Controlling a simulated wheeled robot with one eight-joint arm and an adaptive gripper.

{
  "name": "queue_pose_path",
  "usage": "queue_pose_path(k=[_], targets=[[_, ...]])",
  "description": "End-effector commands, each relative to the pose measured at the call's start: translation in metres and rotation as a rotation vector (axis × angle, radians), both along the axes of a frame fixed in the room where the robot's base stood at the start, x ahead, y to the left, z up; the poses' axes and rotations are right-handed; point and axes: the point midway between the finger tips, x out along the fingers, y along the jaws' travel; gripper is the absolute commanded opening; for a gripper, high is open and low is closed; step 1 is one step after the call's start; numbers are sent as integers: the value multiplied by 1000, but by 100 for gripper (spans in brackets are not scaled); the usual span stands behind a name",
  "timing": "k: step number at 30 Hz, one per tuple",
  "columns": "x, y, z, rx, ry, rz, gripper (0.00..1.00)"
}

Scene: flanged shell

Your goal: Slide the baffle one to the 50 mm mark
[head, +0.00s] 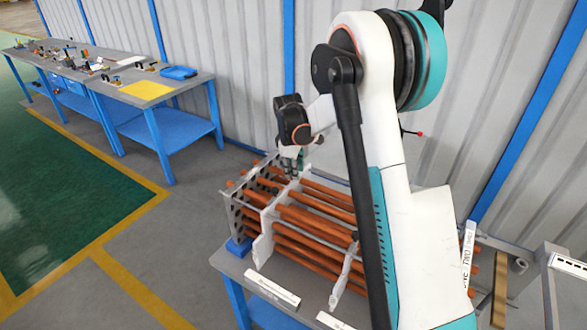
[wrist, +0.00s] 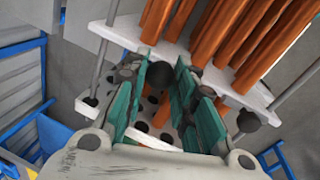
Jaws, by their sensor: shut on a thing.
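Baffle one (head: 262,236) is a white plate standing upright across the copper-coloured tubes, close to the grey drilled end plate (head: 233,216) at the bundle's left end. My gripper (head: 291,164) is above the bundle, at the top of this plate. In the wrist view the teal fingers of my gripper (wrist: 167,72) reach the edge of the white plate (wrist: 118,33) and are shut on it. The exact contact is hidden by the fingertips. Tubes and thin grey rods pass through the plate. I cannot make out a 50 mm mark.
A second white baffle (head: 344,274) stands further right along the tubes (head: 312,222). White label strips (head: 272,288) lie on the bench's front edge. My arm hides much of the bundle's right part. A long grey workbench (head: 190,84) with small parts stands at the back left.

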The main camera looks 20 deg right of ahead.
Motion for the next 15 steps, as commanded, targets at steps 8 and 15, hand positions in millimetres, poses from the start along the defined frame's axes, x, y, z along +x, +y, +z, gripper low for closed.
queue_pose_path(k=[8,15], targets=[[-37,-25,-1,0,0,-2,0],[-39,-26,0,-1,0,0,0]])
